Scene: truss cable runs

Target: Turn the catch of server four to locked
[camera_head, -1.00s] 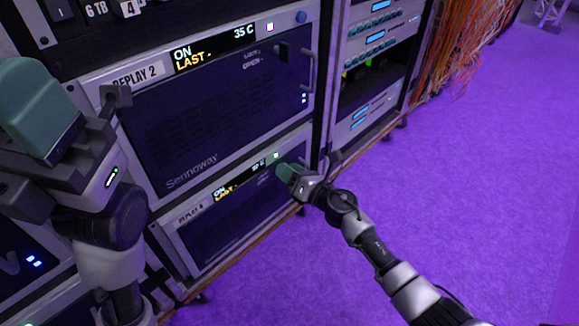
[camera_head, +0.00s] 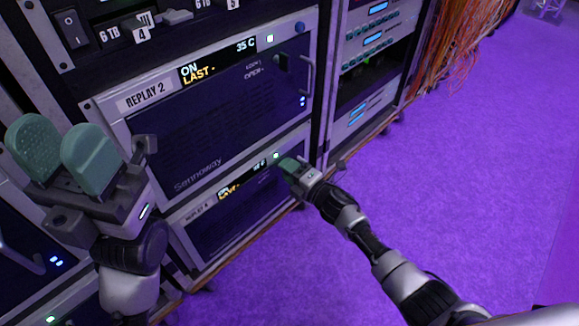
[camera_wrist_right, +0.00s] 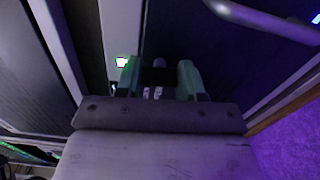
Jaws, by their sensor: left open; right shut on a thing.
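Server four, the lower unit labelled REPLAY 4 (camera_head: 225,222), has a dark front and a small display reading ON and LAST. My right gripper (camera_head: 287,165) is at its upper right corner, with its green fingers over the catch. In the right wrist view, my right gripper (camera_wrist_right: 158,80) is shut on the catch (camera_wrist_right: 159,63), a small dark knob between the two fingers. Small white lettering shows beside it, too small to read. The fingers hide most of the catch, so its exact angle cannot be told. My left gripper (camera_head: 62,148) is open and empty at the left, its green fingers pointing up.
Server REPLAY 2 (camera_head: 215,125) sits directly above, with its own catch (camera_head: 281,63) and a handle (camera_head: 308,75). A handle (camera_wrist_right: 260,20) curves close to my right gripper. Orange cables (camera_head: 465,40) hang at the back right. The purple floor (camera_head: 450,180) is clear.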

